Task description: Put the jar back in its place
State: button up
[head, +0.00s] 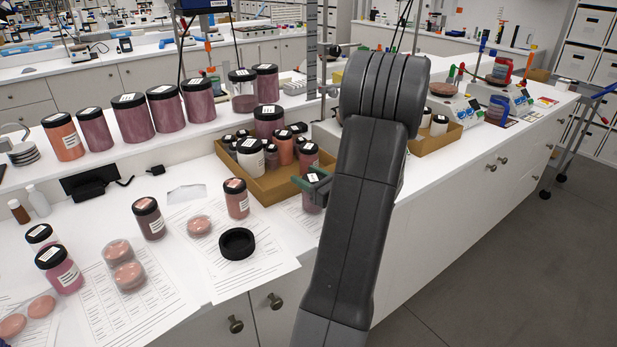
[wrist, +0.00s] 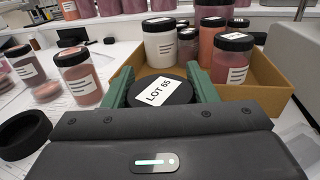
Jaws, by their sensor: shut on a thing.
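My gripper (head: 316,184) (wrist: 163,88) is shut on a jar (head: 312,203) with a black lid. The jar is upright at the near side of an open cardboard tray (head: 262,190), which also shows in the wrist view (wrist: 262,94). Whether it touches anything below is not clear. Several jars stand in the tray, including a white one (head: 250,158).
A black ring (head: 237,243) lies on a paper sheet left of the gripper. Two jars (head: 149,220) (head: 236,200) stand near it. Large pigment jars (head: 132,120) line the back shelf. A second tray (head: 437,139) is at the right, beyond my arm.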

jog(key=o, duration=1.5)
jog(key=shift+f, duration=0.1)
jog(key=shift+c, duration=0.2)
jog(key=b+v, duration=0.1)
jog(key=v, duration=1.1)
jog(key=x, duration=1.2)
jog(key=shift+w+a+f+p, duration=0.1)
jog(key=shift+a+f+p, duration=0.05)
jog(key=shift+f+p, duration=0.15)
notch_tip(320, 180, up, 2)
jog(key=shift+r+p, duration=0.25)
jog(key=shift+p, duration=0.1)
jog(key=shift+r, duration=0.45)
